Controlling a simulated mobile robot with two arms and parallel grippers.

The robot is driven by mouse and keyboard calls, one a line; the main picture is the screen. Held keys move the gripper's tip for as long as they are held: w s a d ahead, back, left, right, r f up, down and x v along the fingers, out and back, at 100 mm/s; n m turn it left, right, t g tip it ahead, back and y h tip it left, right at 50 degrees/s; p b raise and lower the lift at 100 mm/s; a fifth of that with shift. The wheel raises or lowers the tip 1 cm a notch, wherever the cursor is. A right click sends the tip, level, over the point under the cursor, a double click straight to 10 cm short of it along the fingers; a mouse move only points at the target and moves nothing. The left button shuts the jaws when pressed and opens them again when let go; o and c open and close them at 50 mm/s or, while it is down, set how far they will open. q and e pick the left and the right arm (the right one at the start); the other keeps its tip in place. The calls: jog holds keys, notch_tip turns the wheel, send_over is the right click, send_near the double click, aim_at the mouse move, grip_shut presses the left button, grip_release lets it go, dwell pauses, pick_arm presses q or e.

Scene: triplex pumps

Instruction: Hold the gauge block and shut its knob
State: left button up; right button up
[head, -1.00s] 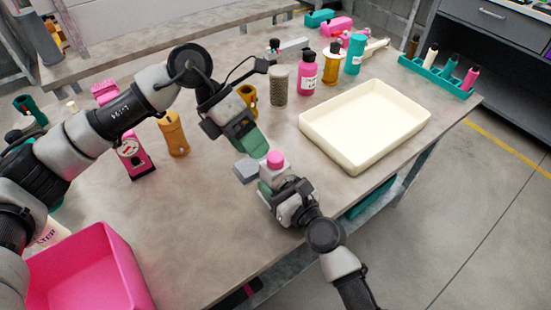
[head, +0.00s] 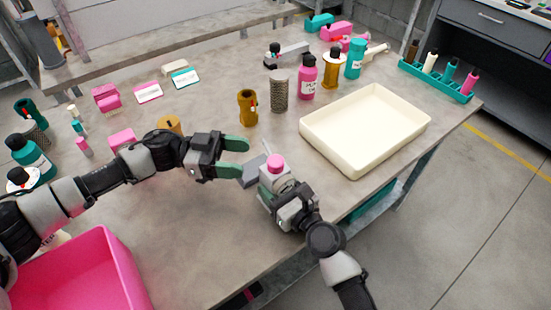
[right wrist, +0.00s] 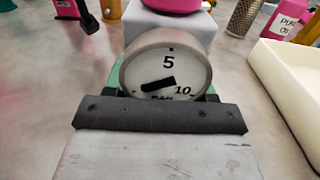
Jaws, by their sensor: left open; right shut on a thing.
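The gauge block (head: 252,172) is grey with a pink knob (head: 275,162) on top. My right gripper (head: 277,186) is shut on it from the front, over the table. In the right wrist view the block's round white dial (right wrist: 167,75) faces the camera, with its black needle and the numbers 5 and 10 showing. The pink knob (right wrist: 172,5) is cut off by that view's top edge. My left gripper (head: 236,157) is open and empty, its green fingers pointing right toward the knob. It is just left of the knob, with a gap between them.
A cream tray (head: 365,130) lies right of the block. A perforated cylinder (head: 279,90), an ochre holder (head: 247,107) and a pink bottle (head: 307,77) stand behind. A pink bin (head: 80,275) is at front left. The table front between bin and block is clear.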

aim_at(275, 160)
pick_arm(q)
jog(key=d, duration=0.5)
jog(key=s+d, duration=0.1)
jog(key=d, duration=0.2)
jog(key=shift+d, duration=0.15)
jog(key=c, duration=0.9)
